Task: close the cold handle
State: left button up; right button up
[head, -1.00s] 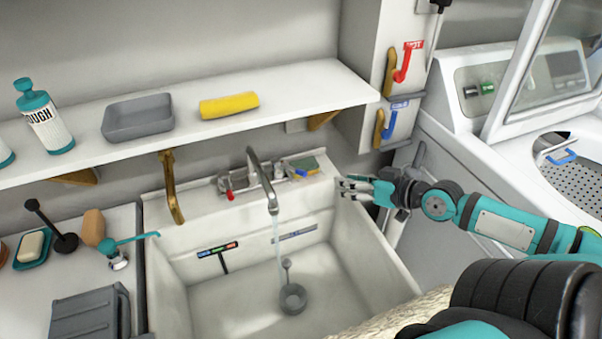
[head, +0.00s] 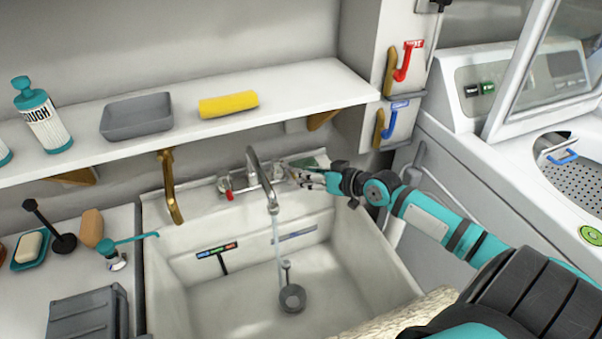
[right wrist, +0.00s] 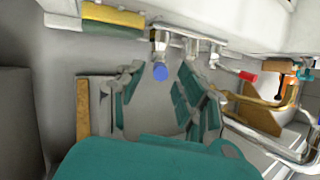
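The metal tap (head: 262,178) stands at the back of the white sink, with water running from its spout. The cold handle, with a blue end (right wrist: 161,73), shows in the right wrist view between the tips of my open right gripper (right wrist: 160,84); I cannot tell whether they touch it. In the head view my right gripper (head: 303,176) is at the tap's right side and covers the cold handle. The hot handle, with a red end (head: 229,195), is left of the spout; it also shows in the right wrist view (right wrist: 248,76). My left gripper is not in view.
The white sink (head: 335,262) has free room below the tap. A shelf (head: 285,88) with a grey tray (head: 136,116) and a yellow sponge (head: 228,105) overhangs behind. A brass bracket (head: 169,185) stands left of the tap. A wall box and a white machine are right.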

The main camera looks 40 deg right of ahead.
aim_at(289, 168)
jog(key=shift+x, duration=1.65)
grip_shut()
